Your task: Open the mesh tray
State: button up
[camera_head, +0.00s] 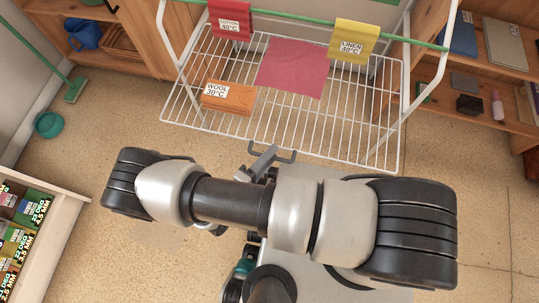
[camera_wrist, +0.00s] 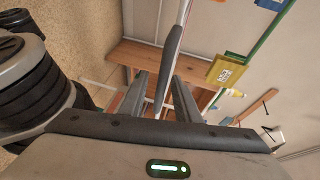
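The mesh tray (camera_head: 300,126) is a white wire tray in a white frame at the top of the head view. A dark grey handle (camera_head: 286,159) is at its near edge. My gripper (camera_head: 263,160) is at this handle, partly hidden by my arm. In the wrist view my gripper (camera_wrist: 160,97) has its two fingers apart. The dark grey handle (camera_wrist: 173,52) runs between the fingers, with gaps visible beside it. Contact with the handle cannot be made out. A pink cloth (camera_head: 291,68) and an orange WOOL piece (camera_head: 229,97) are at the tray.
A red COTTON cloth (camera_head: 230,20) and a yellow LINEN cloth (camera_head: 349,41) hang on a green rod (camera_head: 293,17) above the tray. Wooden shelves (camera_head: 504,126) stand at right. A white drawer (camera_head: 66,232) with colourful packets is at lower left.

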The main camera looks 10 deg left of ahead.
jog(key=v, duration=1.7)
jog(key=shift+s+p, duration=0.15)
jog(key=shift+p, duration=0.3)
jog(key=shift+a+r, duration=0.1)
